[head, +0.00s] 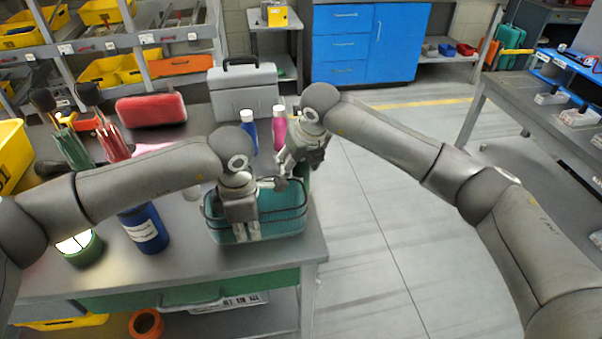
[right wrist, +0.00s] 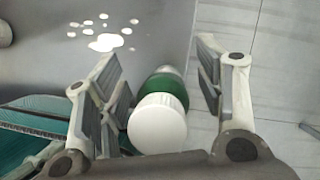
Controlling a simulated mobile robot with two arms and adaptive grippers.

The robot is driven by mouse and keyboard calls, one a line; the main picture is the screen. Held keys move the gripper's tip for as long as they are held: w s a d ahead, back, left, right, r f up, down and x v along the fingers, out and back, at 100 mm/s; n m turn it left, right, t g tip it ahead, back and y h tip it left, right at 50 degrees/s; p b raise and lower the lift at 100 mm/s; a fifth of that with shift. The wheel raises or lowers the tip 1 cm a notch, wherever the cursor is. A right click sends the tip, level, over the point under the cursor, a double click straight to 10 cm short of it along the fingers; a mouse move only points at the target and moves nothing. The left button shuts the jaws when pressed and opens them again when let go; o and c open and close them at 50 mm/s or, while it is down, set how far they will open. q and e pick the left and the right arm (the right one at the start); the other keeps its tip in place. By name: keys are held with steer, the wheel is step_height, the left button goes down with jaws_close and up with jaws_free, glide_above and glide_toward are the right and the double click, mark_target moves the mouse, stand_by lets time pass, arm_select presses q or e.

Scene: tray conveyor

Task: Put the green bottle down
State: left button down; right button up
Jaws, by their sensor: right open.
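The green bottle (right wrist: 172,92) with a white cap (right wrist: 158,122) is between the fingers of my right gripper (right wrist: 165,95) in the right wrist view. The fingers are open, with a gap showing on each side of it. In the head view my right gripper (head: 298,172) is at the right edge of the table, and only a green sliver of the bottle (head: 304,176) shows beside it. My left gripper (head: 241,228) is over the teal basket (head: 285,226); its fingertips are hard to make out, so I cannot tell if it holds the rim.
A blue bottle (head: 249,133) and a pink bottle (head: 280,130) stand behind my grippers, before a grey toolbox (head: 243,92). A dark blue labelled bottle (head: 145,230) stands left of the basket. The grey table (head: 185,262) ends just right of the basket; open floor (head: 390,210) lies beyond.

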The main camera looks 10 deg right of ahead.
steer(key=shift+r, duration=0.1)
steer(key=c, duration=1.3)
steer(key=shift+o, duration=0.2)
step_height(320, 180, up, 10)
steer(key=shift+r, duration=0.1)
steer(key=s+a+r, duration=0.3)
steer(key=s+r, duration=0.6)
steer(key=r, duration=0.2)
step_height(320, 180, down, 9)
steer(key=n, duration=0.1)
steer(key=shift+a+f, duration=0.15)
steer(key=shift+a, duration=0.05)
